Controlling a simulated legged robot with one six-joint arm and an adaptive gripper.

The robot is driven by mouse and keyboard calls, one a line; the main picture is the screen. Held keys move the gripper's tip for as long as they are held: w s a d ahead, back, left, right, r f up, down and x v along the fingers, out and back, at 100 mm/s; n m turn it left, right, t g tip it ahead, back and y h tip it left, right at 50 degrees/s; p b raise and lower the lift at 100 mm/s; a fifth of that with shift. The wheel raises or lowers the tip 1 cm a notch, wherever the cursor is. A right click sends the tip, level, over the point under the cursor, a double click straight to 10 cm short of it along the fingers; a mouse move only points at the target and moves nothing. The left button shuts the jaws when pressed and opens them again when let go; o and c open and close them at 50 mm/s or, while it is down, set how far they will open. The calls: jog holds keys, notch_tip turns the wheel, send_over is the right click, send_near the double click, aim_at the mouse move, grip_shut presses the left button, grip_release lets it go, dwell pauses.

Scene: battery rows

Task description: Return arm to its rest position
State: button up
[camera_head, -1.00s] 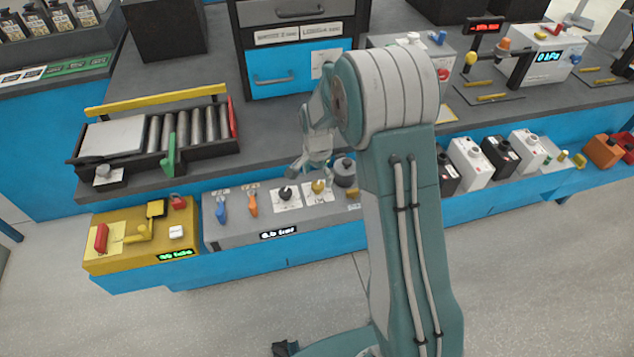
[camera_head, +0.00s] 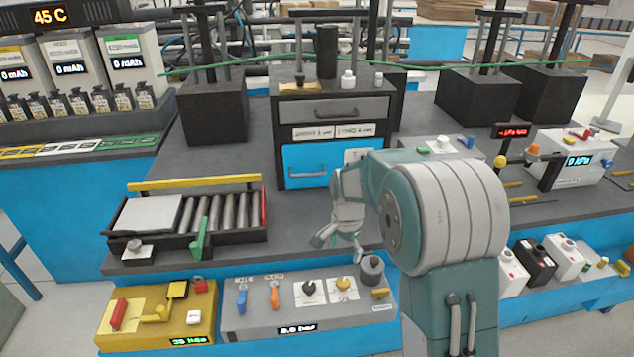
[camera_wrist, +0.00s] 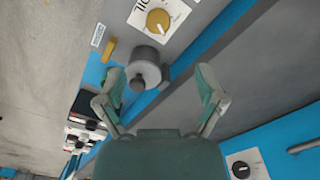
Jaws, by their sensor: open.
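My gripper (camera_head: 338,242) hangs over the front edge of the grey bench, above the right part of the grey control panel (camera_head: 262,317). In the wrist view my gripper (camera_wrist: 160,92) has its two fingers spread wide with nothing between the tips. A dark grey cylinder with a knob (camera_wrist: 143,73) shows near the left finger; whether they touch cannot be told. The same cylinder (camera_head: 372,270) stands at the panel's right end in the head view. My arm is bent, with its large round joint right of the gripper.
A roller tray (camera_head: 140,250) sits on the bench at left. A cabinet with a blue drawer (camera_head: 306,174) stands behind my gripper. A yellow control box (camera_head: 205,325) is at front left. Small bottles and boxes (camera_head: 565,262) line the right shelf. Bare bench top lies between the tray and my arm.

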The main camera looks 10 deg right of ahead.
jog(key=s+r+n+t, duration=0.3)
jog(key=s+r+n, duration=0.2)
jog(key=s+r, duration=0.85)
jog(key=s+r+n+t, duration=0.2)
jog(key=s+n, duration=0.3)
jog(key=s, duration=0.9)
jog(key=shift+s+r+n+t, duration=0.2)
jog(key=shift+r+n+t, duration=0.1)
jog(key=shift+r, duration=0.5)
